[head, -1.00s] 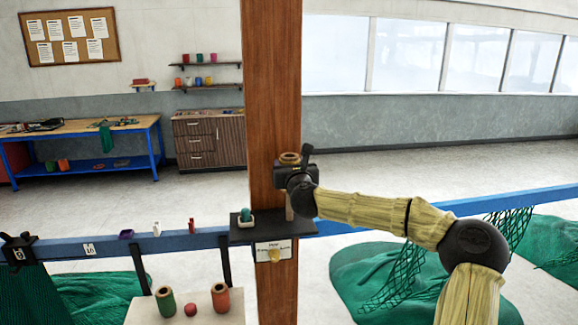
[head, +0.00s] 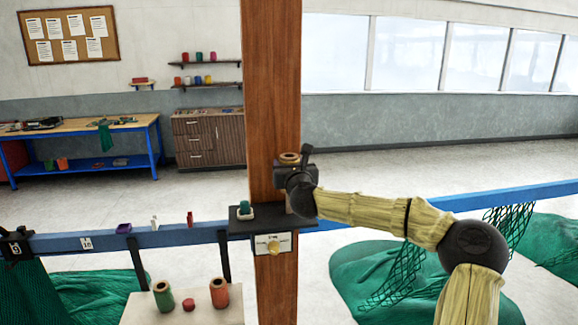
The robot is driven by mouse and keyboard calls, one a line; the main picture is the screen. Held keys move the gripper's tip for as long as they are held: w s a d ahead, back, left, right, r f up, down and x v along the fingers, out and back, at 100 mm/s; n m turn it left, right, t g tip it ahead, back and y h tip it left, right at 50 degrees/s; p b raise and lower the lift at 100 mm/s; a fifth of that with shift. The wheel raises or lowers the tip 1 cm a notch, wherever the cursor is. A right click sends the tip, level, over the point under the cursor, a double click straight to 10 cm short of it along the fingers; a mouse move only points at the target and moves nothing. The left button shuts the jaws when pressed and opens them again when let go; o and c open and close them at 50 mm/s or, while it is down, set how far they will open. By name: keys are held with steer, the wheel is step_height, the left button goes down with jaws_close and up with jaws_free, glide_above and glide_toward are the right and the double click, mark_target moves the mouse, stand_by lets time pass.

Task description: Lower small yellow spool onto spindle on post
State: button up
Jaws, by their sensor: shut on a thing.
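My gripper (head: 288,176) is shut on a small spool (head: 289,158), whose tan, ring-shaped top shows above the dark fingers. The rest of the spool is hidden by the gripper. The gripper is in front of the brown wooden post (head: 272,100), just above the right part of a dark shelf (head: 240,229) fixed to the post. The spindle is not visible; my gripper and wrist cover that part of the shelf. I cannot tell whether the spool is around the spindle.
A teal spool (head: 245,208) in a white holder stands on the shelf's left part. Green nets (head: 385,280) lie right; a stand (head: 205,311) with spools is lower left.

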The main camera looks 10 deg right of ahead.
steer(key=shift+f+b, duration=3.45)
steer(key=shift+b, duration=0.15)
steer(key=o, duration=1.1)
steer(key=shift+s, duration=0.1)
steer(key=s+b, duration=0.5)
steer(key=s, duration=1.2)
steer(key=shift+s, duration=0.15)
